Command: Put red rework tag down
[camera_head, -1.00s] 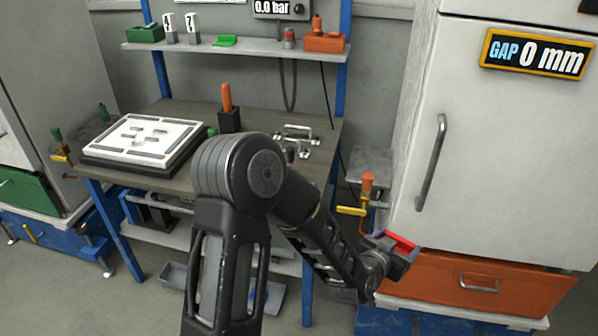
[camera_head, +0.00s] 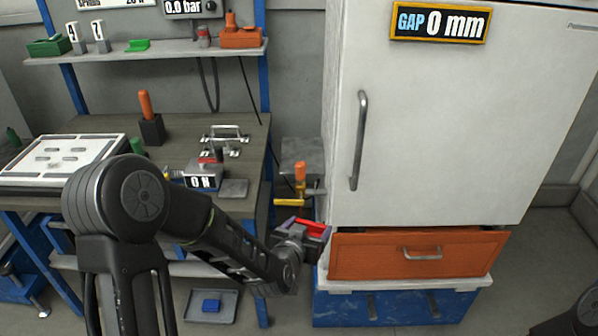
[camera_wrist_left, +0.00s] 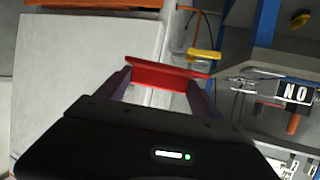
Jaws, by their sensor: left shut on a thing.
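The red rework tag (camera_head: 307,227) is in my left gripper (camera_head: 303,230), held in the air in front of the white cabinet's lower left edge, near the left end of the orange drawer. In the left wrist view the tag (camera_wrist_left: 165,74) is a flat red piece spanning the two fingers of my left gripper (camera_wrist_left: 160,82). The fingers are shut on it. My right gripper is not in view; only a dark part of my own body shows at the lower right.
The white cabinet (camera_head: 430,130) with its orange drawer (camera_head: 380,257) stands right of the tag. A yellow and orange clamp (camera_head: 298,185) is just behind it. The workbench (camera_head: 250,150) is at the left, with a white panel (camera_head: 60,158). A grey tray (camera_head: 228,306) lies low. Floor is open at right.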

